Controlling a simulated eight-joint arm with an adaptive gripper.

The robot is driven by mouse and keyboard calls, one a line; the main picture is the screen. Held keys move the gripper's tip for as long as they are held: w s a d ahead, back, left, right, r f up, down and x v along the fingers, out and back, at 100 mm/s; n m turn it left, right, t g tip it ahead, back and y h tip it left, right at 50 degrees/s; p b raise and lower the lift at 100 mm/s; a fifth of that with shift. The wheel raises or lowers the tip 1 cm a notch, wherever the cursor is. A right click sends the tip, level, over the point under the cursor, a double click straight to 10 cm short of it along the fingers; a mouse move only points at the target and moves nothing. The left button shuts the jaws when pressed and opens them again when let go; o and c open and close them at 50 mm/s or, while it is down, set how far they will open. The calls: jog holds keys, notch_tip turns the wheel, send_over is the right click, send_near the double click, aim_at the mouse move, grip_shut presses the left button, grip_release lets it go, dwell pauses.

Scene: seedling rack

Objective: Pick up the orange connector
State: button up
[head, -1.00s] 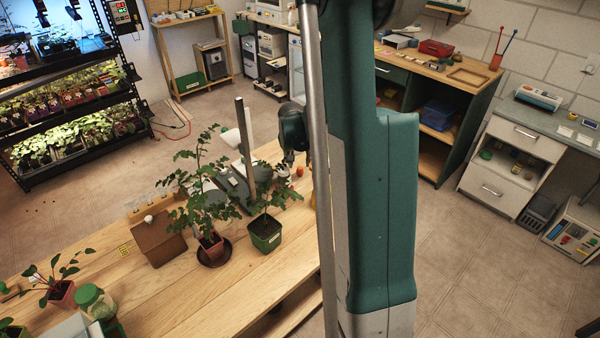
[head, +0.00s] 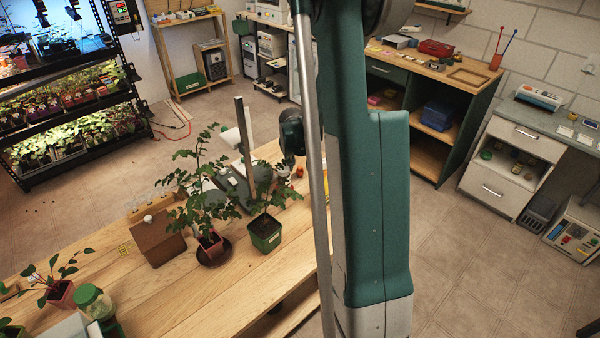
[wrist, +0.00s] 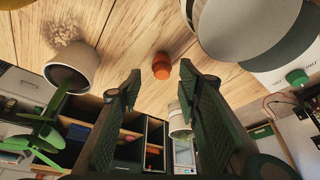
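The orange connector (wrist: 161,68) is a small, short, rounded orange piece on the wooden bench top in the wrist view. It shows beyond my fingertips, roughly centred between them, and looks apart from both. My gripper (wrist: 160,78) is open and nothing is between its fingers. In the head view my gripper (head: 292,160) hangs over the bench's far right part, its fingers hard to make out. A small orange-red spot (head: 299,171) beside it there may be the connector; it is too small to be sure.
In the head view potted plants (head: 265,233) and a brown box (head: 158,241) stand on the bench (head: 200,295).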

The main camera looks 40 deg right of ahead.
aim_at(300, 167)
jog(key=shift+b+x, duration=0.35)
jog(key=shift+x, duration=1.85)
jog(key=shift+w+a, duration=0.1)
jog(key=c, duration=0.7)
